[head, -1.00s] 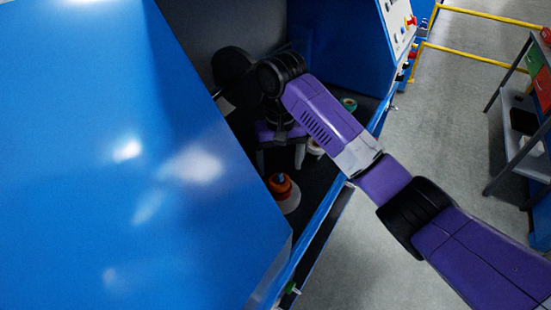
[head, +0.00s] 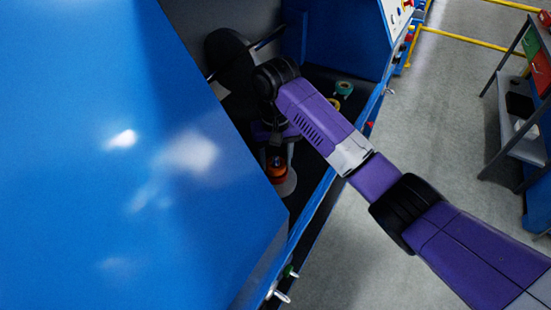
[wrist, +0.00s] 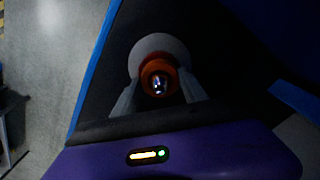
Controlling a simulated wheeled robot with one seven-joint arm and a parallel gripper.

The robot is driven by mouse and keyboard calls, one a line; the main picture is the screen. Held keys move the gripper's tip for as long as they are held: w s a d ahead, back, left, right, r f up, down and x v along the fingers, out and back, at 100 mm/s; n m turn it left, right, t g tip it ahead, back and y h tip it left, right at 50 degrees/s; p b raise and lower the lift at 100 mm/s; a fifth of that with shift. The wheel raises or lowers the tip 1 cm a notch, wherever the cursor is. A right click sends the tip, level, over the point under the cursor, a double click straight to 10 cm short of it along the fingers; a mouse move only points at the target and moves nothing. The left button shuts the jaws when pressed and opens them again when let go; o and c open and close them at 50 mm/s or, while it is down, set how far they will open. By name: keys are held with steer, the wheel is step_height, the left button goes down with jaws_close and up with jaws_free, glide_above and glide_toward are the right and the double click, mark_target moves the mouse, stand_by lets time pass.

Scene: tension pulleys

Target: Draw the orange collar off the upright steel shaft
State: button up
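The orange collar (head: 276,168) sits around the upright steel shaft, above a pale round base (head: 287,185), inside the blue machine. In the wrist view the collar (wrist: 148,68) is a ring seen from above, with the shiny shaft end (wrist: 158,86) at its centre and the pale disc (wrist: 150,47) behind it. My gripper (wrist: 158,80) is open, with one grey finger on each side of the collar. Whether the fingers touch the collar or are level with it, I cannot tell. In the head view my gripper (head: 276,152) is above and partly in front of the collar.
The large blue panel (head: 130,150) hides the left of the machine's interior. A blue front edge (head: 325,195) runs along the right of the dark bay. A green-topped spool (head: 344,88) and a yellow piece (head: 335,103) stand further back. Open floor lies to the right.

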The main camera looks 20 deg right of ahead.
steer(key=shift+c, duration=1.3)
steer(key=shift+r+p, duration=1.95)
steer(key=shift+p, duration=0.35)
steer(key=shift+r+p, duration=1.35)
steer(key=shift+r, duration=1.95)
steer(key=shift+s, duration=0.1)
